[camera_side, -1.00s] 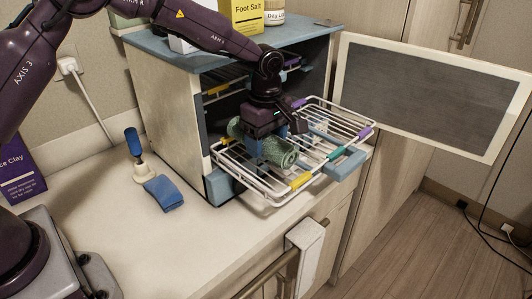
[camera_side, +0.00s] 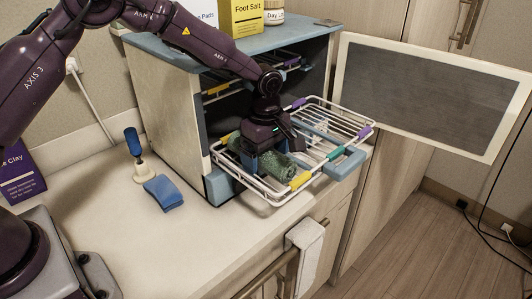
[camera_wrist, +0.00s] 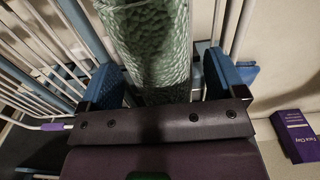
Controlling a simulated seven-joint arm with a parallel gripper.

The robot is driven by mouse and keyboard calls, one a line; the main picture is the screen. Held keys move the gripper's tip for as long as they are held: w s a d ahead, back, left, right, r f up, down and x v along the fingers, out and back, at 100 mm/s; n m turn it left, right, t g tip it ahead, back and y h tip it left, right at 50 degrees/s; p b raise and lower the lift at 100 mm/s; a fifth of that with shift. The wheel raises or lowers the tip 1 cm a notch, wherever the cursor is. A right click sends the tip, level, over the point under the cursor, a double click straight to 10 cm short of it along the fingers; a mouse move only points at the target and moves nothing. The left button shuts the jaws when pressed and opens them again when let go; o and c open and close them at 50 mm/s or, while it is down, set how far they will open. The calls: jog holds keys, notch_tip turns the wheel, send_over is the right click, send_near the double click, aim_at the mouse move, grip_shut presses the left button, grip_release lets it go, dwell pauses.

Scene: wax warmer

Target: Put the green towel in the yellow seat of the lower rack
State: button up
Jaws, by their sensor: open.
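The green rolled towel (camera_side: 278,166) lies low in the pulled-out lower rack (camera_side: 262,198), beside the near yellow clip (camera_side: 300,180). Another yellow clip (camera_side: 226,138) marks the rack's far rail, so the roll lies roughly along the yellow seat. Whether it rests fully on the wires is hidden. My gripper (camera_side: 268,160) is low over the roll, pointing down, and partly hides it. In the wrist view, the blue finger pads of my gripper (camera_wrist: 165,85) stand open on both sides of the towel (camera_wrist: 152,45), with a gap at the right pad.
Teal (camera_side: 336,152) and purple (camera_side: 363,133) clips mark other rack seats. The warmer's door (camera_side: 430,95) stands open at right. A folded blue towel (camera_side: 164,192) and a blue-handled tool in a cream stand (camera_side: 140,172) are on the counter. The cabinet opening is close behind my gripper.

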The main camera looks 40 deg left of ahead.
notch_tip(320, 180, up, 12)
jog(key=shift+r, duration=0.2)
dwell(0.4)
jog(key=s+a+r+m+t, duration=0.1)
jog(key=s+r+m+t, duration=0.1)
jog(key=s+r+m, duration=0.35)
jog(key=s+a+r+m+t, duration=0.1)
jog(key=s+r+m+t, duration=0.15)
jog(key=r, duration=0.55)
jog(key=s+a+f+m, duration=0.1)
jog(key=s+m, duration=0.3)
jog(key=s, duration=0.6)
jog(key=s+a+f+m+t, duration=0.1)
jog(key=s+m, duration=0.4)
jog(key=s, duration=0.5)
jog(key=shift+a+f+m, duration=0.3)
jog(key=shift+a+f, duration=0.3)
jog(key=shift+a, duration=0.3)
